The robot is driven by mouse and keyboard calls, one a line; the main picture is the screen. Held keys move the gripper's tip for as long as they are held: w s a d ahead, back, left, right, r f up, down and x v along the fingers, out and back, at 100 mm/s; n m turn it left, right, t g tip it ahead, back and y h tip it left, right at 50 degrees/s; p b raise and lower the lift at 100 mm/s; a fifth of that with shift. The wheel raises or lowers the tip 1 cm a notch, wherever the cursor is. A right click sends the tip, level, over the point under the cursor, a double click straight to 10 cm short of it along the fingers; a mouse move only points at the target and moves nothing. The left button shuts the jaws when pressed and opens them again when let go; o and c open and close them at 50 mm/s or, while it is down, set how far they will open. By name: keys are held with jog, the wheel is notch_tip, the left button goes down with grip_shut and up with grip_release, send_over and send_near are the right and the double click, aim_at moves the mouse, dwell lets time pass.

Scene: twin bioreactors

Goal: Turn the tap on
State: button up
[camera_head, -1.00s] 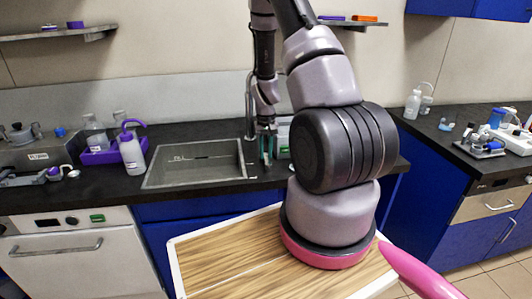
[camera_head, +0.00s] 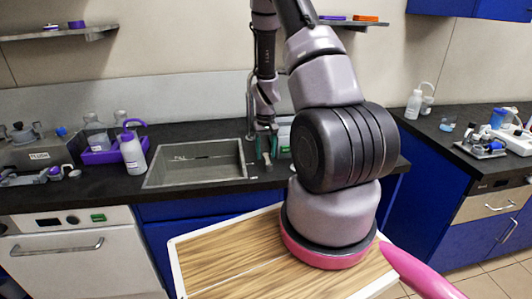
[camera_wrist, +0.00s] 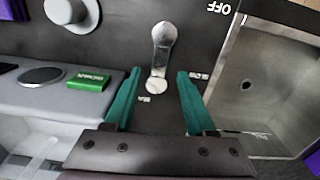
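The tap's silver lever (camera_wrist: 161,55) stands on the dark countertop beside the sink, with a rounded knob end and a round lower end. My gripper (camera_wrist: 159,72) is open, with one teal finger on each side of the lever. Gaps show between the lever and both fingers. An OFF label shows near the sink, and smaller labels lie by the fingers. In the head view my gripper (camera_head: 266,145) is just right of the sink basin (camera_head: 200,165). The tap's spout (camera_head: 249,105) is partly hidden behind my arm.
A green box (camera_wrist: 88,80) and a white round-based item (camera_wrist: 72,12) are left of the lever in the wrist view. A purple tray (camera_head: 100,156) with bottles stands left of the sink. A wooden-topped surface (camera_head: 225,265) is in front.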

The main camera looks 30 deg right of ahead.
aim_at(266, 156)
notch_tip(266, 156, up, 11)
dwell(0.7)
jog(key=shift+f, duration=0.1)
